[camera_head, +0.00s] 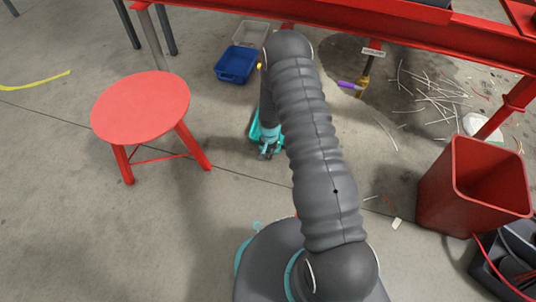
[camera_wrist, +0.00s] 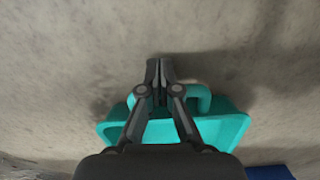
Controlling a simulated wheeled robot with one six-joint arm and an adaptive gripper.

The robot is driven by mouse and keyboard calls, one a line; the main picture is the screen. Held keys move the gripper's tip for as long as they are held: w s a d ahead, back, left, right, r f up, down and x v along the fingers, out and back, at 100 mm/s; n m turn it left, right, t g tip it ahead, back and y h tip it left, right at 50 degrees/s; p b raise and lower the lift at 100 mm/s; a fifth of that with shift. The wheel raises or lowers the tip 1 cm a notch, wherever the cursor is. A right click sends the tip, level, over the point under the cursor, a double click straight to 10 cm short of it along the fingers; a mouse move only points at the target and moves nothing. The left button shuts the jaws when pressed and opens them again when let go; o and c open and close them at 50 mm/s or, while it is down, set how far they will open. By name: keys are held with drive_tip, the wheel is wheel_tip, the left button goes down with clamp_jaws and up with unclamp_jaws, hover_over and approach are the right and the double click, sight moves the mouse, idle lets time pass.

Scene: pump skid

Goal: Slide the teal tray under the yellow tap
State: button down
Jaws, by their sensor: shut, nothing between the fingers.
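The teal tray (camera_head: 254,131) is on the concrete floor, partly hidden behind my arm and gripper. In the wrist view the tray (camera_wrist: 228,130) shows its rim and a loop-shaped handle (camera_wrist: 203,97). My gripper (camera_wrist: 160,70) is shut and empty, its fingers across the tray's handle side and the tips past the handle over bare floor. I cannot tell if they touch it. In the head view my gripper (camera_head: 267,154) is at the tray's near end. A small yellow part (camera_head: 259,66) shows beside my arm; I cannot tell if it is the yellow tap.
A blue bin (camera_head: 236,65) and a pale bin (camera_head: 251,34) stand behind the tray. A brass-coloured tap with a purple handle (camera_head: 350,86) hangs under the red beam (camera_head: 440,36). A red stool (camera_head: 141,107) is left, a red bucket (camera_head: 470,190) right. Thin rods (camera_head: 437,100) litter the floor.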

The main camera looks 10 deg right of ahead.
sight(267, 165)
drive_tip(key=shift+s+a, duration=0.1)
drive_tip(key=shift+s+a, duration=0.2)
drive_tip(key=shift+s, duration=0.05)
drive_tip(key=shift+s+a, duration=0.3)
drive_tip(key=shift+s, duration=0.3)
drive_tip(key=shift+s+a, duration=0.3)
drive_tip(key=shift+s, duration=0.25)
drive_tip(key=shift+s+a+r+p, duration=0.1)
drive_tip(key=shift+s+r+p, duration=0.05)
drive_tip(key=shift+r, duration=0.25)
drive_tip(key=shift+s+a+r+p, duration=0.1)
drive_tip(key=shift+r+p, duration=0.05)
drive_tip(key=shift+r, duration=0.2)
wheel_tip(267, 165, up, 8)
drive_tip(key=p, duration=0.1)
drive_tip(key=shift+r, duration=0.25)
drive_tip(key=shift+d, duration=0.1)
